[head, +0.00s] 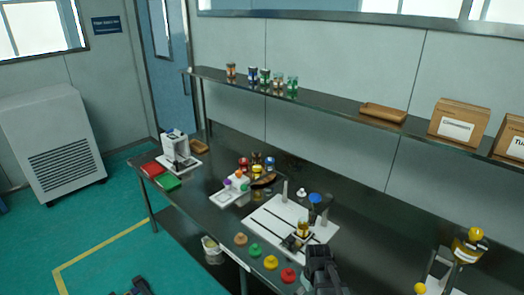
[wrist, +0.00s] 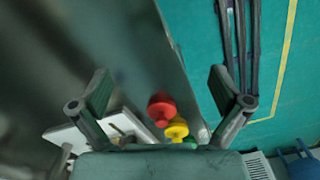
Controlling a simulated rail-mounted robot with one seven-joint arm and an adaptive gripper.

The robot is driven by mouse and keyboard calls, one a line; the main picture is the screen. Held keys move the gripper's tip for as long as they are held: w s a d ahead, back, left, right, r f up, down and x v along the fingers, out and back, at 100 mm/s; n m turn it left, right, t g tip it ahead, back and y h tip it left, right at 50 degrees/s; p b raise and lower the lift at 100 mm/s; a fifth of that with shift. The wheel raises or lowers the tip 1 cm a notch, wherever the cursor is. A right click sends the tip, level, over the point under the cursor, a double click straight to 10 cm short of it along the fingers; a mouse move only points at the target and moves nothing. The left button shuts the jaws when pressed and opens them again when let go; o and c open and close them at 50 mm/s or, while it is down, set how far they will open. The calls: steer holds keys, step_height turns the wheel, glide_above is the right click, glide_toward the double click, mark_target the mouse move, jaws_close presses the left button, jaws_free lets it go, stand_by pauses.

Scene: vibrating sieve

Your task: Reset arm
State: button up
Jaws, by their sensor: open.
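My gripper (head: 322,272) is in the head view at the bottom, right of the middle, over the front edge of the dark workbench. In the wrist view my gripper (wrist: 163,90) has its two fingers spread wide with nothing between the tips. Below the fingers the wrist view shows a red knob-like piece (wrist: 161,109) and a yellow one (wrist: 176,129), apart from the fingers. In the head view the red piece (head: 288,275) and yellow piece (head: 270,262) lie on the bench just left of my gripper.
A white board (head: 270,228) with a sieve-like device (head: 294,242) lies on the bench left of my gripper. A yellow-topped device (head: 468,246) stands at right. A wall shelf (head: 330,101) holds jars and boxes. Bench between board and right device is fairly clear.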

steer(key=s+f+m+g+b, duration=0.2)
steer(key=s+f+b, duration=0.3)
steer(key=s+f, duration=1)
steer(key=s+f+m+g+b, duration=0.3)
steer(key=s+f+b, duration=0.3)
steer(key=s+f, duration=0.9)
steer(key=s+g, duration=0.1)
steer(key=s, duration=0.3)
steer(key=shift+s+f+g, duration=0.25)
steer(key=shift+s+g, duration=0.1)
steer(key=shift+g, duration=0.05)
